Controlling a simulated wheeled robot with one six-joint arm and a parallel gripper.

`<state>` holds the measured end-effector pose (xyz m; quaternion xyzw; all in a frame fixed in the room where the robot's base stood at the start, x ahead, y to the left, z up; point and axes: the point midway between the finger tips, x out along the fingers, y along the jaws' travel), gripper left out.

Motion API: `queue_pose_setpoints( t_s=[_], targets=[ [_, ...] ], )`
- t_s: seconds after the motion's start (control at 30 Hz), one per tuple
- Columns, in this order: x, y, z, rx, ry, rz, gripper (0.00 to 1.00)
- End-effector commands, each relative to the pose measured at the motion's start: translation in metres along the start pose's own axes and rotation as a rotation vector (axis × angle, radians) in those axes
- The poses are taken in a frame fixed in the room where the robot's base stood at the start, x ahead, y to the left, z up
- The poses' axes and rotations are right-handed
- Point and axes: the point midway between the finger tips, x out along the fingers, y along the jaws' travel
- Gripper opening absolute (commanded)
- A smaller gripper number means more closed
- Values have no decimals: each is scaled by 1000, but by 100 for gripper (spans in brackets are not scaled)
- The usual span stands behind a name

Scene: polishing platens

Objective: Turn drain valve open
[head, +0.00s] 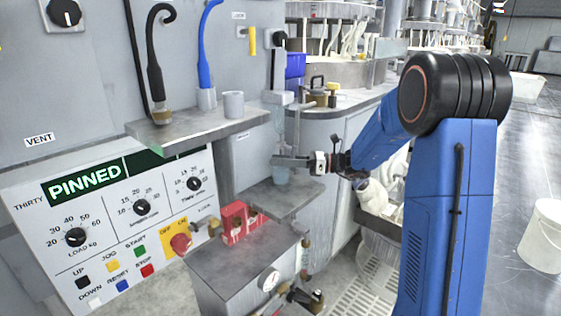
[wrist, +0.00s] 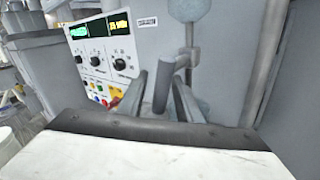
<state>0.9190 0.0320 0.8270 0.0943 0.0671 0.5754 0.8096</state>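My gripper (head: 289,162) reaches in from the right in the head view, near a pale upright tube (head: 279,128) below the grey shelf. In the wrist view its two fingers (wrist: 158,88) stand apart. A grey bent lever-like bar (wrist: 163,84) shows between or just beyond them, beside a thin upright rod (wrist: 191,45). I cannot tell whether the fingers touch the bar, or whether it is the drain valve's handle. Brass valve fittings (head: 317,301) sit at the front of the grey cabinet, well below my gripper. No drain valve label is readable.
The control panel (head: 110,215) with dials and coloured buttons is at the left, reading PINNED. The grey shelf (head: 200,128) carries a cup (head: 233,104) and hoses. A red block (head: 238,219) sits on the lower cabinet. Open floor and a white bucket (head: 544,236) are at the right.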

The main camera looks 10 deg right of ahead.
Motion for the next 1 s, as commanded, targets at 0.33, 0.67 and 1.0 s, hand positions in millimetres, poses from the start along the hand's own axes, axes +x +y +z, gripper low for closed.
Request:
queue_pose_setpoints(
  t_s=[0.33,0.67,1.0],
  targets=[
    [1,0,0,0,0,0,17],
    [0,-2,0,-54,35,-9,0],
    [-6,-12,-5,-245,165,-39,0]
  ],
)
